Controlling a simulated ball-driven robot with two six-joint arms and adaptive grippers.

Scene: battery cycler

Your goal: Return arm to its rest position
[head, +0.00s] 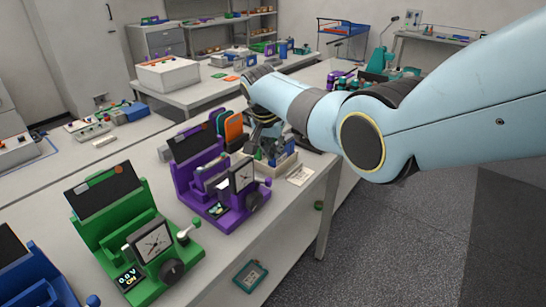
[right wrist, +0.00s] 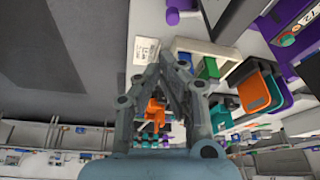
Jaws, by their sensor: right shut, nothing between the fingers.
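My right arm (head: 450,110) reaches in from the right in the head view, over the table's right end. My right gripper (head: 265,140) points down over a white tray beside the purple device; the wrist and forearm partly hide it. In the right wrist view the right gripper (right wrist: 168,62) has its fingertips together, with nothing seen between them. The white tray (right wrist: 205,48) holds a green block (right wrist: 209,68) and shows just past the fingertips. I cannot tell whether the fingers touch anything. My left gripper is not in view.
A purple device (head: 190,175) with a dial stands left of the gripper. A green device (head: 110,215) and a blue device (head: 30,265) stand nearer on the same table (head: 280,215). Orange and teal cases (right wrist: 257,92) lie near the tray. Grey floor is free at the right.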

